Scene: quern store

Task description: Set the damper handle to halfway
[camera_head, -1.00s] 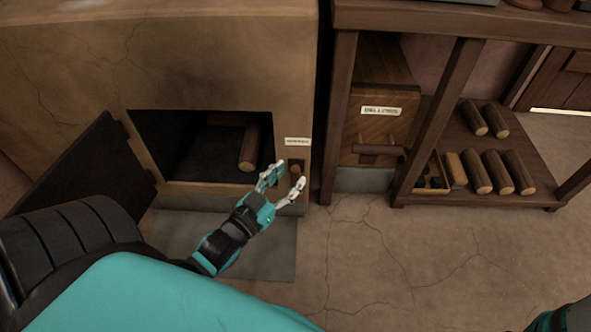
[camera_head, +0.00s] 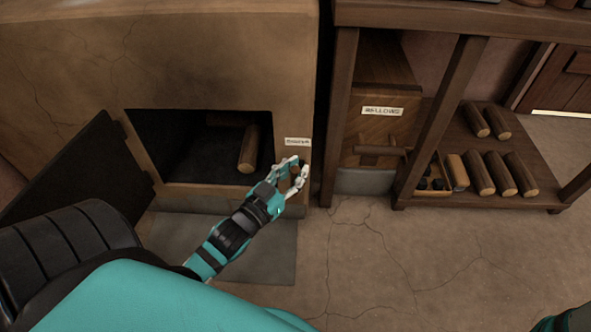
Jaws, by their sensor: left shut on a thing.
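The damper label (camera_head: 297,142) is on the oven's front face, right of the open firebox mouth. My left gripper (camera_head: 296,172) is just below that label, its fingers closed around the damper handle, which they almost wholly hide. The handle's exact setting cannot be read. At the right bottom corner a small dark and teal part of my right arm shows; the right gripper itself does not show.
The firebox (camera_head: 190,150) is open with a log (camera_head: 248,148) inside; its dark door (camera_head: 85,175) stands open at the left. A bellows box (camera_head: 376,125) and a log shelf (camera_head: 500,198) stand right. Floor in front is clear.

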